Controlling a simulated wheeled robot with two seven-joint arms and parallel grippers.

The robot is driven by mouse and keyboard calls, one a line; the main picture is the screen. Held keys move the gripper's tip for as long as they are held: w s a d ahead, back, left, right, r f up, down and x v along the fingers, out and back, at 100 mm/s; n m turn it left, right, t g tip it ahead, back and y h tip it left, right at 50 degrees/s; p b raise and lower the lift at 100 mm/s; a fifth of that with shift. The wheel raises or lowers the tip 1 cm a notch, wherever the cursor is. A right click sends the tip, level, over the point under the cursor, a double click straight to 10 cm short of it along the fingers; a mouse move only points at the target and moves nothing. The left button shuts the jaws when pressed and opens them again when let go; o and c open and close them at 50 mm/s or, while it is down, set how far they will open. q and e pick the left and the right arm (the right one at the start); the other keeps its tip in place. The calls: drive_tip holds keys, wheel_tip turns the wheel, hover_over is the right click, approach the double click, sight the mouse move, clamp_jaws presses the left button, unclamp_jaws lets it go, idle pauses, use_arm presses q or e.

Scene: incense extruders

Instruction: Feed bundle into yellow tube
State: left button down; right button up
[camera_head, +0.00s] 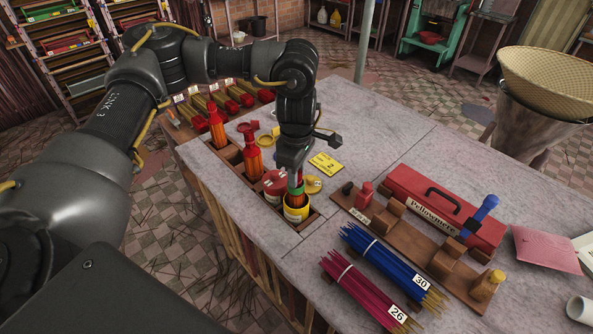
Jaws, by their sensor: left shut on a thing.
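The yellow tube (296,214) stands in a slot at the left edge of the grey table. My left gripper (294,180) points down right above the tube. It is shut on a bundle (296,190), of which only a small green and orange-red part shows below the fingers. The bundle's lower end is at the yellow tube's mouth; how deep it reaches inside I cannot tell. My right gripper is not in view.
A red tube (274,183) stands close behind the yellow one. Blue sticks (385,262) and magenta sticks (362,291) lie to the right. A red toolbox (440,208) and a wooden rack (393,232) stand beyond them. A yellow card (326,164) lies behind the gripper.

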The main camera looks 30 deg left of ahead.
use_arm(q)
drive_tip(key=shift+f+b, duration=1.25)
drive_tip(key=shift+f, duration=0.75)
drive_tip(key=c, duration=1.1)
unclamp_jaws()
drive_tip(key=shift+r, duration=0.1)
wheel_tip(320, 180, up, 8)
drive_tip(key=p, duration=0.7)
